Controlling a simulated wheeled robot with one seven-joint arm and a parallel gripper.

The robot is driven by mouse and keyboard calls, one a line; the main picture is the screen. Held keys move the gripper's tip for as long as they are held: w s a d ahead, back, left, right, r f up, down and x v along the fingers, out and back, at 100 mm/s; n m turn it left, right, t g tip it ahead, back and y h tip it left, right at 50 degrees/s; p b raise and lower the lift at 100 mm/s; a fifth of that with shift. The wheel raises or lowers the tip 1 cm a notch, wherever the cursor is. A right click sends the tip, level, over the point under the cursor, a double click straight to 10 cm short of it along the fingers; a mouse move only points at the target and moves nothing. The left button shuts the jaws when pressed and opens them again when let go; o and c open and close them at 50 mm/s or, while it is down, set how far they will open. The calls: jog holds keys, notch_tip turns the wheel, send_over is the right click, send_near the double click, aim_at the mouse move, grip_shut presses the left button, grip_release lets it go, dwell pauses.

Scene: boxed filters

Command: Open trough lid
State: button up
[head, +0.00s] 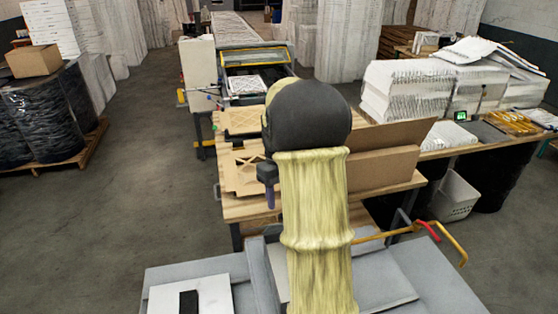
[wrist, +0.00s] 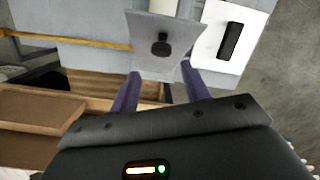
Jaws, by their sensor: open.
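My gripper (wrist: 160,72) is open, its two purple fingers apart and nothing between them. In the head view my yellow-sleeved arm hides most of it; one purple finger (head: 270,197) shows over the table's near edge. Beyond the fingertips in the wrist view is a tilted grey panel (wrist: 143,28) with a black knob (wrist: 162,45). Beside it is a flat white plate (wrist: 207,45) with a black bar (wrist: 230,41); the plate also shows at lower left in the head view (head: 218,296). I cannot tell which part is the trough lid.
A wooden table (head: 250,208) holds flat cardboard pieces (head: 243,170) and an open cardboard box (head: 385,168). A conveyor (head: 258,58) runs behind.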

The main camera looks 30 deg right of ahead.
notch_tip(320, 180, up, 14)
jog(key=w+b, duration=0.2)
jog(key=shift+d+f+b, duration=0.15)
jog(key=shift+d+b, duration=0.2)
jog(key=shift+a+f, duration=0.15)
jog(key=shift+f, duration=0.05)
jog(key=c, duration=0.7)
jog(key=shift+t+h, duration=0.3)
jog(key=shift+t, duration=0.4)
jog(key=a+f, duration=0.2)
jog(key=s+a+f, duration=0.1)
jog(key=a+f, duration=0.1)
jog(key=f, duration=0.1)
jog(key=a+f, duration=0.3)
jog(key=shift+s+a, duration=0.1)
jog(key=shift+s, duration=0.05)
grip_shut()
jog(key=s+a+f+t+b, duration=0.1)
jog(key=s+a+f+b, duration=0.2)
jog(key=f, duration=0.4)
jog(key=s+a+f+t+b, duration=0.1)
jog(key=s+a+f+b, duration=0.3)
jog(key=f, duration=0.4)
jog(key=s+a+f+m+t+b, duration=0.1)
jog(key=s+a+f+b, duration=0.2)
jog(key=s+f, duration=0.3)
notch_tip(320, 180, down, 2)
jog(key=shift+a+f, duration=0.1)
jog(key=shift+a, duration=0.4)
